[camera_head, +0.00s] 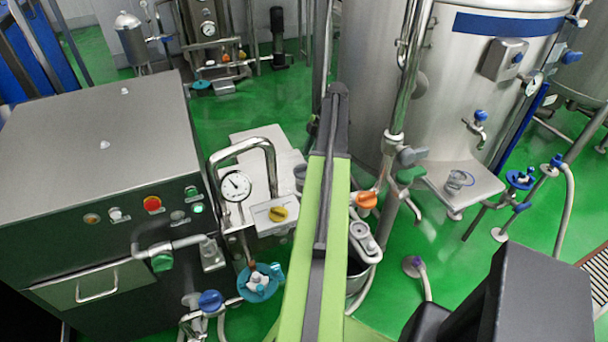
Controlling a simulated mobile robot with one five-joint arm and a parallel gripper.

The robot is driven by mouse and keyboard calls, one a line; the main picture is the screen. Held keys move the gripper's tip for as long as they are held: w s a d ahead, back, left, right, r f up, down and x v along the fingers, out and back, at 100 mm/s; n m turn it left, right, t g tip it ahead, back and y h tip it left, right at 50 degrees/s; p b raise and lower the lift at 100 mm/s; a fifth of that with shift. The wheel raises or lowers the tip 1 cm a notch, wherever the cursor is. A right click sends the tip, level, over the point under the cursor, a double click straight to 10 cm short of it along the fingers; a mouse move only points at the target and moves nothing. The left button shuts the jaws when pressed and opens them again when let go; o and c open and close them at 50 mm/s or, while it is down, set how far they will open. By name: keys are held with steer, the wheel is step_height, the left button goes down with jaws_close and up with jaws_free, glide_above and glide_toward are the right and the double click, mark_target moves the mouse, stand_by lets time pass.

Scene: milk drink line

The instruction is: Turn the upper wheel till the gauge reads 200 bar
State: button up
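A round white-faced gauge (236,186) stands in front of the bent steel pipe, right of the steel cabinet. Its dark needle points to the upper left; the numbers are too small to read. Below it is a light blue handwheel (260,282) with a pale hub. A darker blue knob (210,300) sits lower left of that wheel. No label shows which wheel is the upper one. My green and black arm reaches up through the middle of the view, right of the gauge and wheel. I cannot make out my gripper's fingers.
The steel cabinet (90,150) with buttons fills the left. A large steel tank (460,90) stands at the back right. Green floor (460,270) is open at the lower right, crossed by hoses.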

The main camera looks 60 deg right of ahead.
mark_target(304, 165)
steer(key=b+x, duration=0.2)
steer(key=x, duration=0.2)
steer(key=shift+f+b, duration=0.3)
steer(key=shift+b, duration=0.05)
steer(key=shift+w+r, duration=0.1)
jaws_close()
